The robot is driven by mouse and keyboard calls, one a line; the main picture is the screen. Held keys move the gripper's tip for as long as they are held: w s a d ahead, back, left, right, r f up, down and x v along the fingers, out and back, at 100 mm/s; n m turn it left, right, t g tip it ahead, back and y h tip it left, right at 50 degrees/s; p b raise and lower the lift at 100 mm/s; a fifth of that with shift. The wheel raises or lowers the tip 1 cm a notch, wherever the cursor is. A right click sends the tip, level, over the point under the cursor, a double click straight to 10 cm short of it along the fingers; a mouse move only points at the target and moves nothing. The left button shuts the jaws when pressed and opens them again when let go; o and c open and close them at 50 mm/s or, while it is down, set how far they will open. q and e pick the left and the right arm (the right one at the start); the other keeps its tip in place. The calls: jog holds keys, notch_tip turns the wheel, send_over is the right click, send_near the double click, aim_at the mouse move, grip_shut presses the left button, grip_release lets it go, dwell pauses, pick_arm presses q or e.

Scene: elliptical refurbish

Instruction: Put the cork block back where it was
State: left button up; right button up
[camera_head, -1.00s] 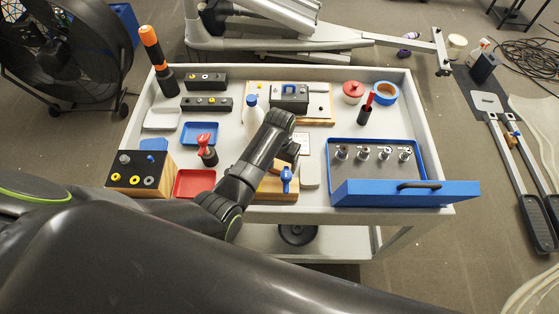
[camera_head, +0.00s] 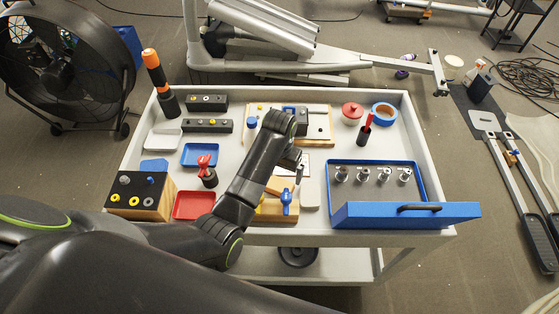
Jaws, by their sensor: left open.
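A tan block (camera_head: 272,211) sits near the cart's front edge, with a blue clamp-like part (camera_head: 287,198) on it. A smaller tan-orange piece (camera_head: 280,186) shows just behind it, partly covered by my arm. I cannot tell for sure which of these is the cork block. My left gripper (camera_head: 298,169) is open, pointing down just above and behind these pieces. Its fingers are small and partly hidden by my wrist, and I see nothing clearly held. My right gripper is not in view.
An off-white block (camera_head: 310,193) lies right of the gripper. A blue tray (camera_head: 424,175) with metal fittings is further right. Left are a red tray (camera_head: 193,206), a red-handled tool (camera_head: 207,172) and a wooden block with knobs (camera_head: 141,196). The cart's white rim (camera_head: 340,239) borders all.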

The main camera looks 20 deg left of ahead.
pick_arm(q)
notch_tip(320, 180, up, 5)
dwell(0.3)
dwell(0.4)
